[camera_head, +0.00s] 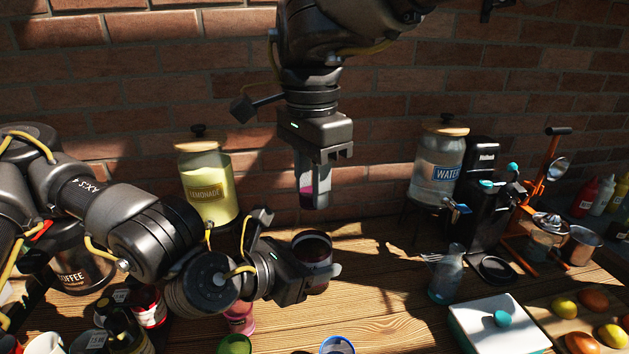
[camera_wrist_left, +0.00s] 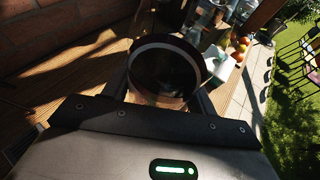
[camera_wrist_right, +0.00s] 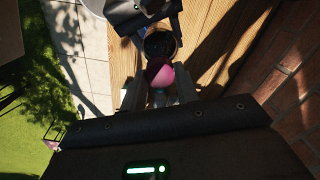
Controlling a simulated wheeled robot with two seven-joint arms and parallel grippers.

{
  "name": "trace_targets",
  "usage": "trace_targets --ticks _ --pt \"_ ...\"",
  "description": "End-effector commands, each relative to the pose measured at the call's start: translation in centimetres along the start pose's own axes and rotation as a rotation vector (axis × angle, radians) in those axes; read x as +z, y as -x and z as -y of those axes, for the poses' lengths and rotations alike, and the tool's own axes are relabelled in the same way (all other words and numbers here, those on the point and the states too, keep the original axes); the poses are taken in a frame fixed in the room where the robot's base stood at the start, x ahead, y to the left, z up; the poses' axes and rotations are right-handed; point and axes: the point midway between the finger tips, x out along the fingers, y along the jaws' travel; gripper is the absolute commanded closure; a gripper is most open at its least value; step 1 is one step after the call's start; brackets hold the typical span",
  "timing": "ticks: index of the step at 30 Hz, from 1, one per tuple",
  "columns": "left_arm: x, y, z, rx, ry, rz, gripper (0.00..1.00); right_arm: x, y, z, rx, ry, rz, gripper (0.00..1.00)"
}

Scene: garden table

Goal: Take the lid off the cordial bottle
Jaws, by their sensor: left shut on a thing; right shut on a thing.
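A dark, round vessel with a pale rim band, which looks like the cordial bottle (camera_head: 313,247), is in the grasp of my left gripper (camera_head: 322,272) above the wooden table. It fills the middle of the left wrist view (camera_wrist_left: 165,72). No lid shows on its top; its label is not visible. My right gripper (camera_head: 315,190) points down above it, shut on a pink rounded thing, likely the lid (camera_head: 306,196). The lid also shows in the right wrist view (camera_wrist_right: 158,74). A gap separates the lid from the bottle in the head view.
A lemonade dispenser (camera_head: 207,193) stands at the back left and a water dispenser (camera_head: 438,165) at the back right. A glass bottle (camera_head: 446,275) stands right of the clear table middle.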

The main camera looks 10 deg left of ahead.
Motion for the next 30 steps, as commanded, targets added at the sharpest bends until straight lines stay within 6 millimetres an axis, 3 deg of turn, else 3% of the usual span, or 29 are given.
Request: trace_targets --ticks 4,9,19,20,21,24,30 --pt "0.06 0.16 0.37 -0.01 -0.007 0.001 1.0 -0.43 0.18 0.22 -0.009 0.421 -0.01 0.97" --pt "0.05 0.18 0.4 -0.011 -0.008 0.001 1.0 -0.49 0.21 0.28 -0.009 0.715 -0.008 0.97" --pt "0.03 0.19 0.44 -0.012 -0.009 0.0 1.0 -0.53 0.25 0.3 -0.009 0.76 -0.008 0.97" --pt "0.03 0.19 0.43 -0.012 -0.009 0.0 1.0 -0.52 0.25 0.3 -0.009 0.76 -0.008 0.66" --pt "0.03 0.18 0.4 -0.011 -0.008 0.0 1.0 -0.5 0.24 0.3 -0.009 0.76 -0.008 0.6" --pt "0.05 0.14 0.32 -0.009 -0.006 0.001 1.0 -0.42 0.2 0.24 -0.007 0.761 -0.006 0.48" --pt "0.07 0.1 0.21 -0.006 -0.004 0.002 1.0 -0.33 0.16 0.17 -0.004 0.762 -0.004 0.48"
